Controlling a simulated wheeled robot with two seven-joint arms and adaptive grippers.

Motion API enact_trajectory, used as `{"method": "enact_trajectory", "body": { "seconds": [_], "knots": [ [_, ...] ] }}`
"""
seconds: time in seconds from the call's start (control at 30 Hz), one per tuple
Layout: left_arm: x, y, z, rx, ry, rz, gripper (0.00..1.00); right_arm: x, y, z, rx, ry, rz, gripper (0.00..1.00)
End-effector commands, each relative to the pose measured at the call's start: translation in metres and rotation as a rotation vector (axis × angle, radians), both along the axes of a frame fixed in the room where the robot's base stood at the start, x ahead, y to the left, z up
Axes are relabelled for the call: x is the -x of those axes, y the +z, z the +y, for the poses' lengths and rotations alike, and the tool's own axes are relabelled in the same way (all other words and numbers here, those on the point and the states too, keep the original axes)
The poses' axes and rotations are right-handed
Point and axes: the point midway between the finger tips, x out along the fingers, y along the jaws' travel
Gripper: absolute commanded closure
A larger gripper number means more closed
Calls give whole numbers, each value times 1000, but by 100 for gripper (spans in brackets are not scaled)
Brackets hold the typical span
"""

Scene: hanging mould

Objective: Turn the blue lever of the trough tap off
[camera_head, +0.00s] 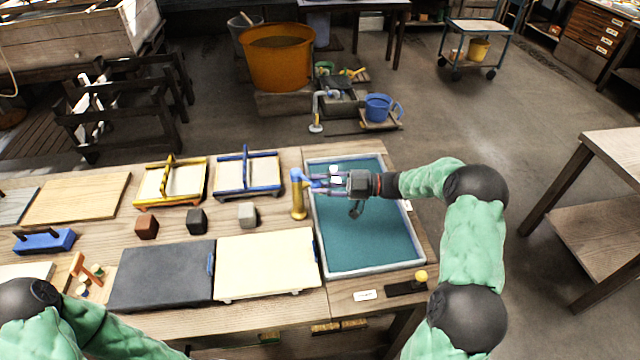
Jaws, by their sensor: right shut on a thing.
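The trough tap (298,205) is a brass post at the left rim of the trough (415,262), with a blue top. Its blue lever (303,178) points right over the trough's edge. My right gripper (320,184) comes in from the right above the trough and is shut on the blue lever. Its fingers partly hide the lever's end. The trough holds teal water (370,235); I cannot tell whether water runs from the tap. My left arm shows at the bottom left, but its gripper is out of view.
Left of the tap lie a cream board (265,265), a dark grey slab (162,275), small blocks (196,221) and framed moulds (247,175). A yellow knob (420,276) stands at the trough's front right. An orange tub (280,65) stands on the floor behind.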

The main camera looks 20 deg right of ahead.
Motion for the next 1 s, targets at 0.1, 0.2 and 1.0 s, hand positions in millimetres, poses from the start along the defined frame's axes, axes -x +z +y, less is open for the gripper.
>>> {"method": "enact_trajectory", "body": {
  "seconds": [0.1, 0.2, 1.0],
  "knots": [
    [0, 1, 0, 0, 0, 0, 60, -2, 4, -1, -2, 7, -7, 100],
    [0, 1, 0, 0, 0, 0, 60, -2, 4, -1, -1, 9, -8, 100],
    [0, 1, 0, 0, 0, 0, 60, 2, 1, -8, -1, 7, -3, 46]
  ]
}}
